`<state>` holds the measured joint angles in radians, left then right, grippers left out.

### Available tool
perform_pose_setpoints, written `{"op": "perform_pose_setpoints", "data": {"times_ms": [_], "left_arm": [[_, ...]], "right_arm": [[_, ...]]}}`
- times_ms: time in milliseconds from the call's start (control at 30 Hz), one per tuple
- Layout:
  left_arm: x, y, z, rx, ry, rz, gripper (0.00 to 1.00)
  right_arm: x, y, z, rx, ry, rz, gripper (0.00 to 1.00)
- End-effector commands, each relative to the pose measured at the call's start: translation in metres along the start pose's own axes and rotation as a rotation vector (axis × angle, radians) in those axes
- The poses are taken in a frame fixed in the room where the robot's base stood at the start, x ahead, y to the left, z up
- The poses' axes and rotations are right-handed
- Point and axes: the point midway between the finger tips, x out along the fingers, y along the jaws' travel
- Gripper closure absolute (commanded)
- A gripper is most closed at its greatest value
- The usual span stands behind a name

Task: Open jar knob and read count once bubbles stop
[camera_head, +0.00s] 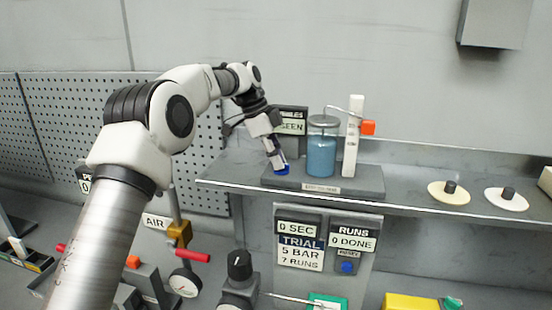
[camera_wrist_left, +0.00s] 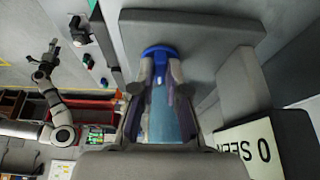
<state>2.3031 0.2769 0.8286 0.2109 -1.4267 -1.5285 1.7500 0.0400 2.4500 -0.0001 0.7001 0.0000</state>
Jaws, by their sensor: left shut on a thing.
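The jar (camera_head: 321,152) holds blue liquid under a grey lid and stands upright on a grey base on the shelf. I cannot make out bubbles in it. The blue knob (camera_head: 281,169) is at the left of that base; it also shows in the left wrist view (camera_wrist_left: 158,50). My left gripper (camera_head: 276,160) is shut on the knob from above, its fingers covering part of it. The count sign (camera_head: 291,127) behind the arm reads "SEEN" with its top line partly hidden; the left wrist view shows "0 SEEN" (camera_wrist_left: 245,150). My right gripper (camera_wrist_left: 45,65) is small there, its jaws unclear.
A white post (camera_head: 353,135) with an orange block stands right of the jar. Two round discs (camera_head: 449,192) lie on the shelf's right. Below, a panel (camera_head: 326,245) reads "0 SEC" and "0 DONE". A black knob (camera_head: 239,265) and gauge (camera_head: 184,282) stand lower.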

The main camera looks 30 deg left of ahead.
Motion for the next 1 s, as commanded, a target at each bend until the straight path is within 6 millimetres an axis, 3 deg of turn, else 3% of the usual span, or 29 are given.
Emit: {"op": "perform_pose_setpoints", "data": {"times_ms": [300,333,367,400,833,1000], "left_arm": [[0.005,0.002,0.001,-0.001,-0.003,0.013,1.0],[0.005,0.002,0.001,-0.001,-0.003,0.013,0.76],[0.005,0.002,0.001,-0.001,-0.003,0.013,0.65],[0.005,0.002,0.001,-0.001,-0.003,0.012,0.61],[0.0,0.0,0.001,-0.001,-0.001,0.004,0.61],[-0.026,-0.001,0.0,0.0,-0.001,0.001,0.61]], "right_arm": [[0.001,0.0,0.0,0.0,0.0,0.0,0.44],[0.001,0.0,0.0,0.0,0.0,0.0,0.44],[0.001,0.0,0.0,0.0,0.0,0.0,0.44],[0.001,0.0,0.0,0.0,0.0,0.0,0.44],[0.0,0.0,0.0,0.0,0.0,0.0,0.44],[0.0,0.0,0.0,0.0,0.0,0.0,0.44]]}}
